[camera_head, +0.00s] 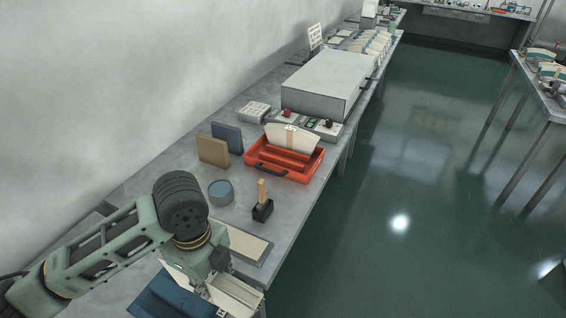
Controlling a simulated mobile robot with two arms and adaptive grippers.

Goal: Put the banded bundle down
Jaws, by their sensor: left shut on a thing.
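My left gripper (214,282) is low at the bottom of the view, above the near end of the table. It is shut on a cream bundle (238,296), partly hidden by my wrist and cut by the frame edge. I cannot see its band clearly. Another cream fan-shaped bundle (303,141) with a tan band and a label stands in the red tray (290,172). My right gripper is out of view.
A blue open container (163,298) is beside my gripper, with a cream-topped flat pad (248,243) just beyond. A round blue-grey tin (221,192), a wooden-handled stamp (262,203), tan and blue upright blocks (213,151) and a grey machine (325,82) stand farther along.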

